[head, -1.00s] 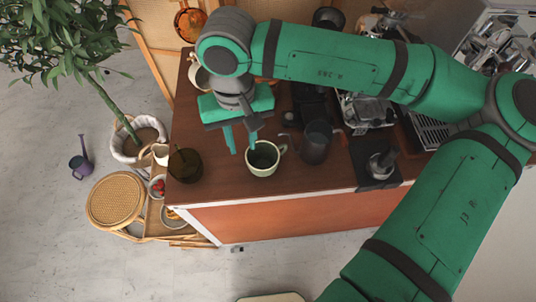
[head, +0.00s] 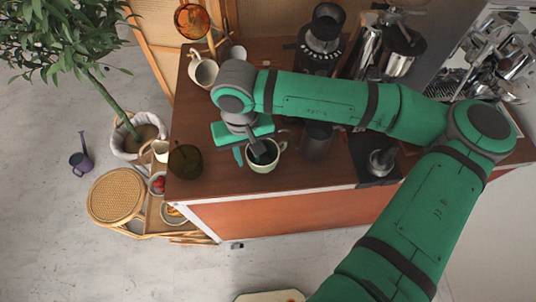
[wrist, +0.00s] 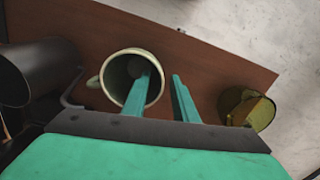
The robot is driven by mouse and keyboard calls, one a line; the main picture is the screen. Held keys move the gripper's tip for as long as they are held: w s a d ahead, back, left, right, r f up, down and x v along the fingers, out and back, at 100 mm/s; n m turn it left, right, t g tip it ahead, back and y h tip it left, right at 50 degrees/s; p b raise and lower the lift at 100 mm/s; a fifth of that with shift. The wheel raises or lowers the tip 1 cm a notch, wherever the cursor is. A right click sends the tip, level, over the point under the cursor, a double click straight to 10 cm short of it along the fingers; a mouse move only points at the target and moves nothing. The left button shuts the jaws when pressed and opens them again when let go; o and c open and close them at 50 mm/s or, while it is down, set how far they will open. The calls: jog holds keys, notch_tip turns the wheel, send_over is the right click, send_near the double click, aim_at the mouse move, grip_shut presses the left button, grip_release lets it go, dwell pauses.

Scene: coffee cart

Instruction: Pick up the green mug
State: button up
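My gripper (head: 250,154) points down at the mug. In the wrist view my gripper (wrist: 161,92) has its fingers apart, one reaching into the mug's mouth and the other outside its wall on the right. A gap shows between the outer finger and the wall. The depth of the inner finger is hard to tell.
An amber glass (head: 185,162) stands left of the mug at the counter's corner. A dark cylindrical pitcher (head: 317,142) stands close on the right. A cream cup (head: 203,72) is at the back left. A tamper (head: 380,162) sits on a dark mat farther right. Bare counter (head: 225,180) lies left of the mug.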

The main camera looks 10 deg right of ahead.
jog(key=shift+f, duration=0.25)
grip_shut()
jog(key=shift+w, duration=0.1)
jog(key=shift+r, duration=0.1)
